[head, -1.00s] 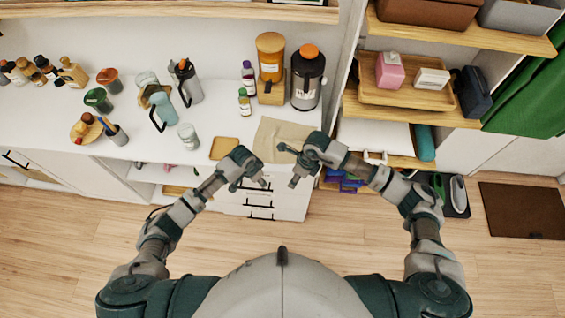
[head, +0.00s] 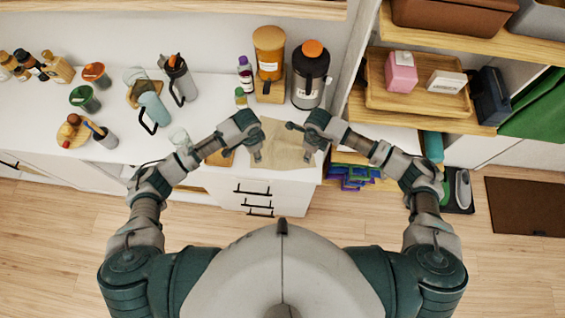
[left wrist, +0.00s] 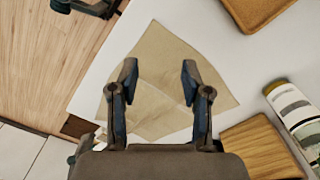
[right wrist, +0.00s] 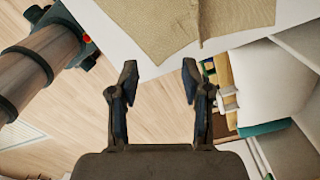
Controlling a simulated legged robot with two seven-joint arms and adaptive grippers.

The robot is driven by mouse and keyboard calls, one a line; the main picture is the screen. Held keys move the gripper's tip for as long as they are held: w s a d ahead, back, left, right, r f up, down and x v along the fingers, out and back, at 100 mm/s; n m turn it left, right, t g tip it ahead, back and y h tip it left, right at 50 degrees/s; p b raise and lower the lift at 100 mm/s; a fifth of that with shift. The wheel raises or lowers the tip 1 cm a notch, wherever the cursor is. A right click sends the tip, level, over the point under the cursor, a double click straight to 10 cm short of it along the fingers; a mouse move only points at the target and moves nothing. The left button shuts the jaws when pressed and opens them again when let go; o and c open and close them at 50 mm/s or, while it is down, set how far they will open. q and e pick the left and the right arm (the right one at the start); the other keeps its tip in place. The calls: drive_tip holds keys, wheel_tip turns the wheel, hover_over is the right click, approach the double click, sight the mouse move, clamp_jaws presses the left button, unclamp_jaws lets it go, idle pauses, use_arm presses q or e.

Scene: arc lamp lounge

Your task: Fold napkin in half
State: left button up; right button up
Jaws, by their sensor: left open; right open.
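The tan napkin (head: 284,146) lies on the white counter near its front right corner, with a crease or overlapping layer across it in the left wrist view (left wrist: 160,62). My left gripper (head: 256,153) is open above the napkin's left part; its fingers (left wrist: 158,78) frame the cloth in the left wrist view. My right gripper (head: 298,140) is open above the napkin's right part in the head view. In the right wrist view, the napkin (right wrist: 175,22) is beyond the open fingertips (right wrist: 160,78). Neither gripper holds cloth. Contact with the napkin cannot be told.
A wooden coaster (head: 222,157) lies left of the napkin, partly hidden by my left arm. A shelf unit (head: 430,110) rises at the right.

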use_arm(q)
drive_tip(key=f, duration=0.5)
drive_tip(key=shift+d, duration=0.25)
use_arm(e)
drive_tip(key=f, duration=0.5)
drive_tip(key=shift+d+f, duration=0.1)
drive_tip(key=shift+d, duration=0.2)
use_arm(q)
drive_tip(key=shift+w+a+f, duration=0.1)
drive_tip(key=shift+a+f, duration=0.05)
drive_tip(key=shift+f, duration=0.25)
use_arm(e)
drive_tip(key=shift+w+a+f, duration=0.1)
drive_tip(key=shift+a+f, duration=0.1)
drive_tip(key=shift+f, duration=0.05)
use_arm(q)
drive_tip(key=shift+a+r, duration=0.1)
drive_tip(key=shift+a, duration=0.05)
use_arm(e)
drive_tip(key=shift+a, duration=0.15)
use_arm(q)
drive_tip(key=shift+f, duration=0.25)
use_arm(e)
drive_tip(key=shift+f, duration=0.15)
